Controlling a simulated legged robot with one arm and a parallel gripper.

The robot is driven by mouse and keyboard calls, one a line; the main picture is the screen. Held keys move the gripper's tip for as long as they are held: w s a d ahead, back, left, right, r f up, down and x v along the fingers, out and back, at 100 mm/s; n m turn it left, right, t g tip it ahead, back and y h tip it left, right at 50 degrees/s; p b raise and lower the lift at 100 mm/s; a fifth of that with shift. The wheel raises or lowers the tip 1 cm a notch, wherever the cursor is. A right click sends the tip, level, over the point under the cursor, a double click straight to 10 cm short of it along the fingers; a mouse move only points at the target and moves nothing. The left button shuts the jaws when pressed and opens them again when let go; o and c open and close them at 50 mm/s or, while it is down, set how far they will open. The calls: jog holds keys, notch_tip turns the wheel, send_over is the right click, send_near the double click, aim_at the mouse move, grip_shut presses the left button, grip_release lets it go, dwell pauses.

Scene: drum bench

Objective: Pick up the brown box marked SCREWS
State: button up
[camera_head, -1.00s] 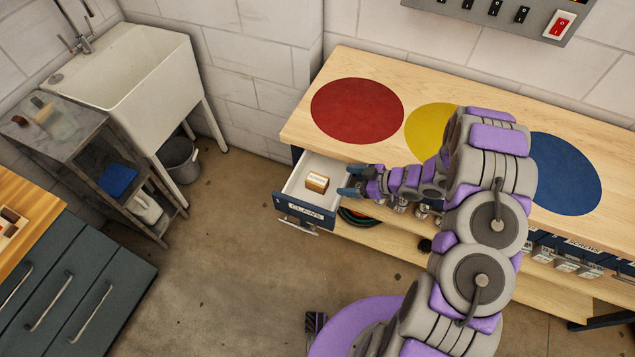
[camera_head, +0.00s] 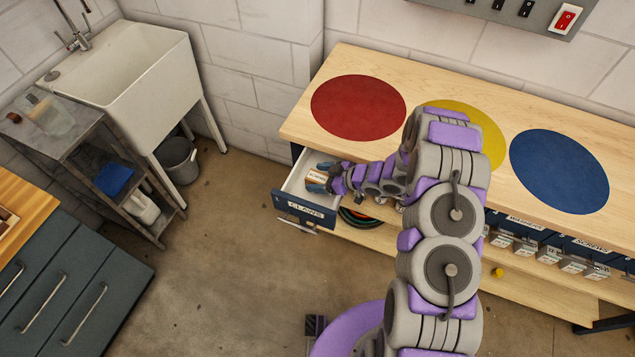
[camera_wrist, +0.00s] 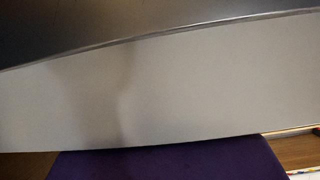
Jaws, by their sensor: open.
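A small brown box (camera_head: 315,176) with a pale label sits inside the open drawer marked CLAWS (camera_head: 305,209), under the left end of the bench. Its lettering is too small to read. My gripper (camera_head: 320,178) reaches into the drawer from the right. Its blue fingers are open, one on the far side and one on the near side of the box. I cannot tell whether they touch it. In the wrist view a blurred pale surface fills most of the picture, with purple below, and the box cannot be made out.
The wooden bench top (camera_head: 300,125) carries a red disc (camera_head: 358,107), a yellow disc (camera_head: 470,130) and a blue disc (camera_head: 559,172). A coiled hose (camera_head: 360,217) lies beside the drawer. More labelled drawers hang at right. The floor (camera_head: 225,270) in front is clear.

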jog(key=shift+w+a+f, duration=0.15)
jog(key=shift+a+f, duration=0.1)
jog(key=shift+a, duration=0.15)
jog(key=shift+c, duration=0.5)
jog(key=c, duration=1.1)
